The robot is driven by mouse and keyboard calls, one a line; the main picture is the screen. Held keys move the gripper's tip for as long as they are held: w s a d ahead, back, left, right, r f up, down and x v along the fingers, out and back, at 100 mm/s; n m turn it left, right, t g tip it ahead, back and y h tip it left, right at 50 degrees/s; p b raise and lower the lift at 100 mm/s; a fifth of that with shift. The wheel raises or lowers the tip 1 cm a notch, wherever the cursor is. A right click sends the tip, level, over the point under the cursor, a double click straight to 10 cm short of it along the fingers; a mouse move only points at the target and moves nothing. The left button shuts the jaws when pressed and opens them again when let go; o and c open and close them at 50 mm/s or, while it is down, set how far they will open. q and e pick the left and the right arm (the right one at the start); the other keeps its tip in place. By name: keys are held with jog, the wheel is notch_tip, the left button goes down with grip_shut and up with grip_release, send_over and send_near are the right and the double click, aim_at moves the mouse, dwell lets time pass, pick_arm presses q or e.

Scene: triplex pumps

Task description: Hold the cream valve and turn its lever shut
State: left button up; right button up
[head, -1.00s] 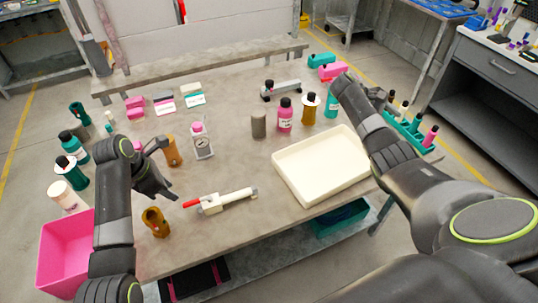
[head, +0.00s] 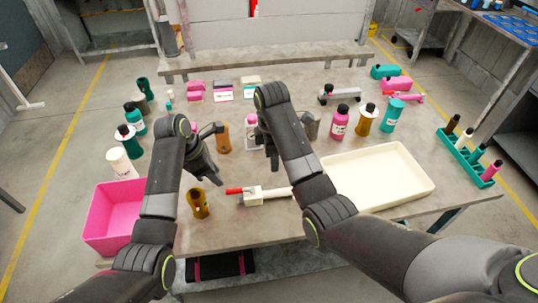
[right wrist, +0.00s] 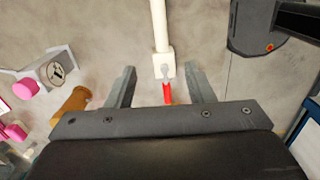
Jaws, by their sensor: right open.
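The cream valve (head: 254,196) lies on the table near its front edge, its pale pipe pointing right and its red lever (head: 235,191) pointing left, in line with the pipe. In the right wrist view the valve body (right wrist: 164,66) and red lever (right wrist: 167,94) are centred. My right gripper (right wrist: 163,86) is open and empty, its fingers on either side of the lever in that picture; contact cannot be seen. In the head view my right gripper (head: 272,158) is over the table behind the valve. My left gripper (head: 208,172) hangs left of the lever; its jaw opening is unclear.
A brown fitting (head: 199,204) stands left of the valve. A brown cylinder (head: 222,138) and a gauge block (head: 251,132) stand behind it. A cream tray (head: 425,182) is to the right, a pink bin (head: 105,215) at front left. Bottles stand farther back.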

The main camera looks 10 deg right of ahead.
aim_at(269, 192)
jog(key=f, duration=1.1)
jog(key=a+f, duration=0.1)
jog(key=f, duration=0.5)
jog(key=shift+s+f, duration=0.1)
grip_shut()
